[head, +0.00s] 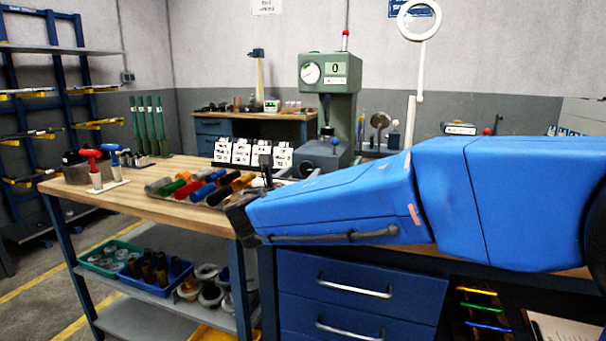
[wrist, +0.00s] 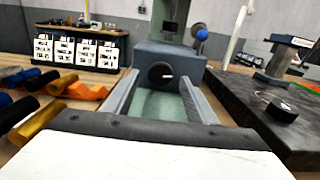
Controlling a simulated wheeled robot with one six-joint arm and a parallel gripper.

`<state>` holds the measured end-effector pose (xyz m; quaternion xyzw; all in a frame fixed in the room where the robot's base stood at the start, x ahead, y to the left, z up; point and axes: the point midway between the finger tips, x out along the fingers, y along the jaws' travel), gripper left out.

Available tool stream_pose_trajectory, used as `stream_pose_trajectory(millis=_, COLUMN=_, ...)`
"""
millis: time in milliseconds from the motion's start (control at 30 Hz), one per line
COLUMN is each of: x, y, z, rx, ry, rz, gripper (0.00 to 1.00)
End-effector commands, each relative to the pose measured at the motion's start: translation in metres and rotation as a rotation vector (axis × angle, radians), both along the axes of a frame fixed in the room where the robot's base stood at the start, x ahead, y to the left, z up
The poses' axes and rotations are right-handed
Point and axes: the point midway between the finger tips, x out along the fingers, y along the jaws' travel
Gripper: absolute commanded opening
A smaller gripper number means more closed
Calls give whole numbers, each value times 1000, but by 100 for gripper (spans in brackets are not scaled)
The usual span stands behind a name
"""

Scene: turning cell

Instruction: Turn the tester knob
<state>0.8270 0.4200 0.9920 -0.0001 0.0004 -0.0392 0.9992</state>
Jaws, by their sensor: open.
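The tester (head: 327,100) is a grey-green machine with a round dial and a small display, standing on the bench in the head view. In the wrist view, the black round tester knob (wrist: 161,74) with a light mark sits on the front of the tester's grey base (wrist: 188,60). My gripper (wrist: 157,82) is open and empty, its two fingers pointing toward the base with the knob between them in the picture. I cannot tell whether they touch it. In the head view, my blue arm covers part of the bench, and the knob is not clearly visible there.
A blue ball-ended lever (wrist: 201,35) rises beside the tester column. A dark slab (wrist: 285,115) with a black round part lies at right. White labelled blocks (wrist: 75,50) stand at left, and several coloured cylinders (head: 205,187) lie on the wooden bench.

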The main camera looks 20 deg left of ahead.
Motion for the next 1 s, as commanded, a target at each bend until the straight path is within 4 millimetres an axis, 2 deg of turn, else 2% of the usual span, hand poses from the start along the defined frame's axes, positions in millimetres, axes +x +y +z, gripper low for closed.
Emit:
stream_pose_trajectory(millis=200, x=13, y=-1, z=0, rx=0, ry=-1, rz=0, gripper=51)
stream_pose_trajectory(millis=467, x=14, y=-1, z=0, rx=0, ry=-1, rz=0, gripper=51)
stream_pose_trajectory(millis=567, x=13, y=-1, z=0, rx=0, ry=-1, rz=0, gripper=32)
stream_pose_trajectory(millis=633, x=13, y=-1, z=0, rx=0, ry=-1, rz=0, gripper=16)
stream_pose_trajectory(millis=667, x=13, y=-1, z=0, rx=0, ry=-1, rz=0, gripper=12)
stream_pose_trajectory(millis=867, x=13, y=-1, z=0, rx=28, ry=-3, rz=0, gripper=12)
stream_pose_trajectory(millis=1000, x=13, y=-1, z=0, rx=123, ry=-11, rz=0, gripper=12)
